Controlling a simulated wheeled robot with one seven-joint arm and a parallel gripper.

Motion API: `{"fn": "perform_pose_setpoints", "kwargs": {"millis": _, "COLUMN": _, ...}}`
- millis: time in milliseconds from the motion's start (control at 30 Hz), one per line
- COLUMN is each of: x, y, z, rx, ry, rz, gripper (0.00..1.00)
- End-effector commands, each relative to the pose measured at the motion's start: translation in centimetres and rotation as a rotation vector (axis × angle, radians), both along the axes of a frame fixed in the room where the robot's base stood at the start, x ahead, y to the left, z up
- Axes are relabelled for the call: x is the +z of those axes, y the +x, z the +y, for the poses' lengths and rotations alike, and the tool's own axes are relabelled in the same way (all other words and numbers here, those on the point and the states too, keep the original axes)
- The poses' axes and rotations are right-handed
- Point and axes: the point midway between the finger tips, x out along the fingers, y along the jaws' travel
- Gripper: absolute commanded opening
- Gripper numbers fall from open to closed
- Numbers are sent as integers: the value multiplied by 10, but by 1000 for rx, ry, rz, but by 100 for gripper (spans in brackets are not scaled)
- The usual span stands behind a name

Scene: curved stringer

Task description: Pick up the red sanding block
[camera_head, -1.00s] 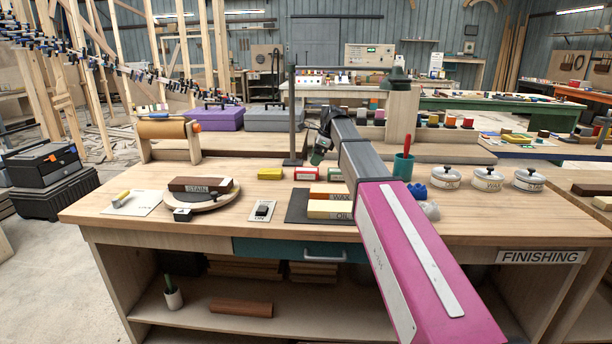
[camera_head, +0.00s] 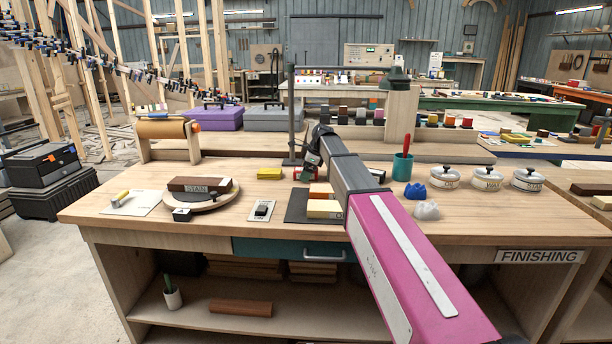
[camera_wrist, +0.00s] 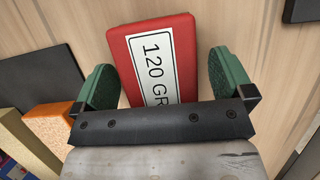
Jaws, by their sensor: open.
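The red sanding block (camera_wrist: 160,57) lies flat on the wooden bench top. Its white label reads "120 GR", and the rest is hidden behind the dark palm of my gripper. My gripper (camera_wrist: 163,82) is open, with one green-padded finger on each side of the block. Gaps show between the pads and the block's sides in the wrist view. In the head view my gripper (camera_head: 310,166) is low over the bench, and only a small bit of the red block (camera_head: 298,173) shows beside it.
A yellow block (camera_head: 269,174) lies to the left. A dark mat (camera_head: 297,207) with wooden blocks lies in front. A teal cup (camera_head: 402,168), blue and white crumpled pieces and several round tins stand to the right. A grey post (camera_head: 291,115) rises just behind my gripper.

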Motion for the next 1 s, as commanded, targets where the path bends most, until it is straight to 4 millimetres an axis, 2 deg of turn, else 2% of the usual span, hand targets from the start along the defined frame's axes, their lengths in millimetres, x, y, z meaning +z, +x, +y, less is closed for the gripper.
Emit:
{"fn": "perform_pose_setpoints", "kwargs": {"millis": 233, "x": -1, "y": 0, "z": 0, "rx": 0, "ry": 0, "rz": 0, "gripper": 99}}
{"fn": "perform_pose_setpoints", "kwargs": {"millis": 267, "x": -1, "y": 0, "z": 0, "rx": 0, "ry": 0, "rz": 0, "gripper": 92}}
{"fn": "perform_pose_setpoints", "kwargs": {"millis": 400, "x": -1, "y": 0, "z": 0, "rx": 0, "ry": 0, "rz": 0, "gripper": 47}}
{"fn": "perform_pose_setpoints", "kwargs": {"millis": 433, "x": -1, "y": 0, "z": 0, "rx": 0, "ry": 0, "rz": 0, "gripper": 41}}
{"fn": "perform_pose_setpoints", "kwargs": {"millis": 767, "x": 0, "y": 0, "z": 0, "rx": 0, "ry": 0, "rz": 0, "gripper": 41}}
{"fn": "perform_pose_setpoints", "kwargs": {"millis": 1000, "x": 22, "y": 0, "z": 0, "rx": 1, "ry": 1, "rz": -1, "gripper": 41}}
